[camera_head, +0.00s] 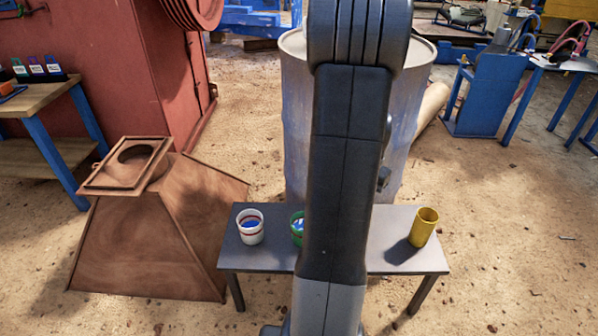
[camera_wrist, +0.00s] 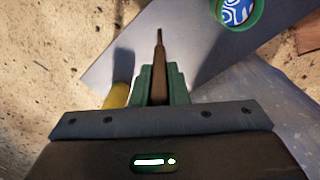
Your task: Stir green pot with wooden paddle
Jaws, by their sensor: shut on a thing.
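The wooden paddle (camera_wrist: 159,62) is a slim brown stick in the wrist view. My gripper (camera_wrist: 160,82), with green fingers, is shut on it, and its thin end points away from me. The green pot (camera_wrist: 259,17) is at the top right of the wrist view, cut by the edge, with a blue and white swirled content. The paddle is apart from the pot, to its left in that view. In the head view the green pot (camera_head: 295,232) stands on the table, mostly hidden behind my arm. My gripper and the paddle are hidden there.
The small dark table (camera_head: 270,260) also bears a white pot (camera_head: 250,238) with blue content at left and a yellow cup (camera_head: 424,230) at right. The yellow cup (camera_wrist: 117,96) shows beside my gripper. A large drum (camera_head: 297,120) stands behind; a rusty hopper (camera_head: 130,240) is at left.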

